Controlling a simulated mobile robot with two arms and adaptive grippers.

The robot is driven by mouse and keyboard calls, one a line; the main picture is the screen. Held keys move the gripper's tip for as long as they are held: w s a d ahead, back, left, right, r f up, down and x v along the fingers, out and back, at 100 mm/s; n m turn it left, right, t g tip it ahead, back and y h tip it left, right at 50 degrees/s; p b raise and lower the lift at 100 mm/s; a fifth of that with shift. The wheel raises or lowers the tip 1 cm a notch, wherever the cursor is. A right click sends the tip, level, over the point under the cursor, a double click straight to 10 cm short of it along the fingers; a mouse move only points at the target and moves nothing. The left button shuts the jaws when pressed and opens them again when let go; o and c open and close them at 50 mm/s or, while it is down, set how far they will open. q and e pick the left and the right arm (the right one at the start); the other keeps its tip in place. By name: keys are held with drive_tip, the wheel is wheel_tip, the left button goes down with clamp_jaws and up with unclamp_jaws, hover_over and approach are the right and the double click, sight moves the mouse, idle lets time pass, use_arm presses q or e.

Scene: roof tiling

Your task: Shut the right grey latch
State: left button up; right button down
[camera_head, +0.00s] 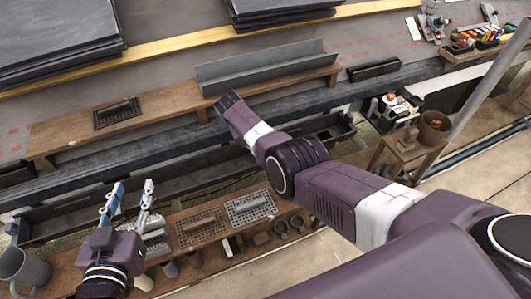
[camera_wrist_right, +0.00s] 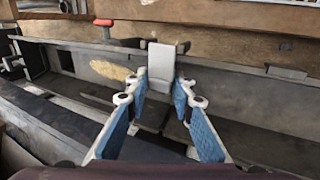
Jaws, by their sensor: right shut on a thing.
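In the right wrist view, a light grey latch (camera_wrist_right: 161,64) stands upright at the gutter's far side. My right gripper (camera_wrist_right: 161,88) has its two blue-padded fingers on either side of the latch's lower part and is shut on it. In the head view, the right hand and the latch are hidden behind my right arm. My left gripper (camera_head: 128,196) is at the lower left, above the tool board. Its two fingers stand apart with nothing between them.
A dark gutter (camera_head: 70,215) runs along the roof edge. A wooden board (camera_head: 205,222) with metal grates lies below it. A grey mug (camera_head: 22,270) stands at the far left. A stool with a brown pot (camera_head: 434,127) stands at the right.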

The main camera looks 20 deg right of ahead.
drive_tip(key=shift+a, duration=0.3)
drive_tip(key=c, duration=1.8)
unclamp_jaws()
drive_tip(key=shift+o, duration=0.4)
drive_tip(key=shift+d, duration=0.15)
drive_tip(key=v, duration=1.2)
